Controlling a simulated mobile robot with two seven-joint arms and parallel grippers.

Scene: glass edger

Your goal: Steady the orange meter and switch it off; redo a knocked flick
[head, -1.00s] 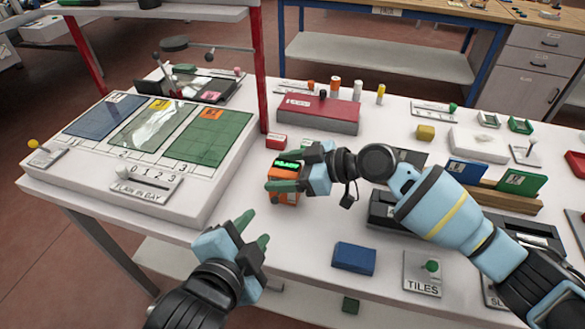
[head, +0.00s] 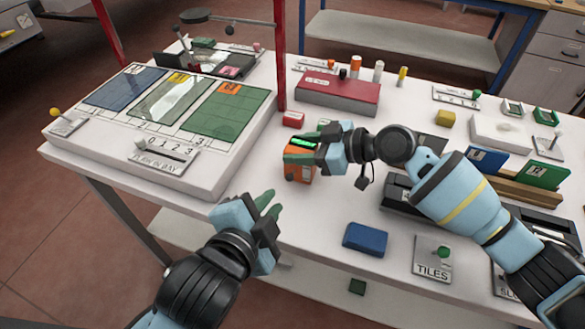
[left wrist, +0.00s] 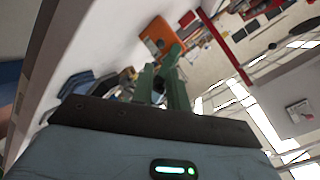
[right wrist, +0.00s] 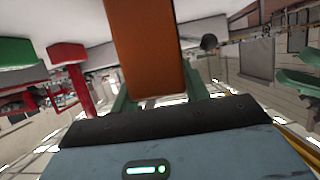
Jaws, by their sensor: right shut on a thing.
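The orange meter (head: 302,174) stands on the white bench, with a lit green display on top and a dark round knob low on its near side. My right gripper (head: 308,147) is shut on the meter from the right; in the right wrist view the orange body (right wrist: 150,50) sits between its green fingers. My left gripper (head: 273,203) is empty, to the near left of the meter and apart from it. Its fingers look brought together. The left wrist view shows the meter (left wrist: 160,38) and its dark knob beyond the left fingertips. The switch's setting is not clear.
A small red block (head: 293,119) stands just behind the meter, and a red box (head: 338,95) farther back. A blue block (head: 365,239) and the TILES plate (head: 433,258) lie to the near right. The raised panel board (head: 205,165) is at left.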

